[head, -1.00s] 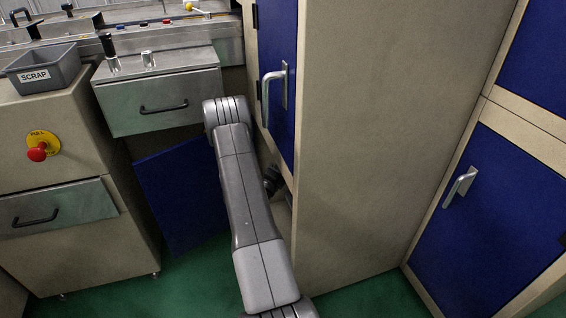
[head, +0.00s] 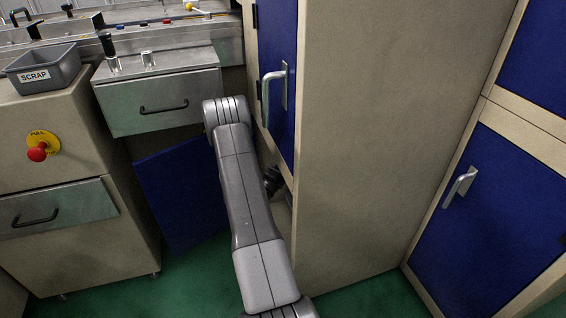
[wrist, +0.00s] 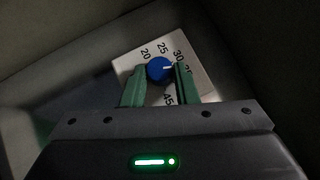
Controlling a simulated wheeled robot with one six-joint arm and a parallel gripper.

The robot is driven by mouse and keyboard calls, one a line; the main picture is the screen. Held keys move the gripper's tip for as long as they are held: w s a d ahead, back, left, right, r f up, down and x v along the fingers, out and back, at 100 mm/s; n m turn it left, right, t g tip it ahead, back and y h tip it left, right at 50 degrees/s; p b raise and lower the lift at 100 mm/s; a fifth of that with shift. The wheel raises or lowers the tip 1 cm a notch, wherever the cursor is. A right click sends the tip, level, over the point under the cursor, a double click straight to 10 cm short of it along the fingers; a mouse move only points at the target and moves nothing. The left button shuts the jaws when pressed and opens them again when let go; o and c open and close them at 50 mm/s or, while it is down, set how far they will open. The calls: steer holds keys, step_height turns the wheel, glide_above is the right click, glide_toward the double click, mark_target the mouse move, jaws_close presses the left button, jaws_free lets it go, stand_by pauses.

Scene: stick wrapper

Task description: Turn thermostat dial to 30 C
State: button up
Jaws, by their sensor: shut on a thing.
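The thermostat dial (wrist: 158,69) is a round blue knob with a white pointer line, seen in the wrist view. It sits on a pale scale plate (wrist: 192,50) marked with numbers, among them 20, 25 and 30. The pointer aims to the right in the picture, a little past the direction of the 30 mark. My gripper (wrist: 160,76) has its green fingers on either side of the dial and is shut on it. The right finger covers part of the scale beyond 30. In the head view the dial and gripper are hidden behind my arm and the tall cabinet.
The plate lies in a dark recess with walls (wrist: 70,85) close around. In the head view a tall beige cabinet (head: 375,140) stands right of my arm. A blue panel (head: 180,195) hangs open low on the left. Green floor (head: 200,285) shows below.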

steer(key=o, duration=1)
steer(key=shift+s+a, duration=0.1)
steer(key=p+v, duration=0.1)
steer(key=v, duration=1.2)
steer(key=shift+s+a+f+p, duration=0.15)
steer(key=shift+s+p, duration=0.1)
steer(key=shift+p, duration=0.15)
steer(key=shift+c, duration=0.2)
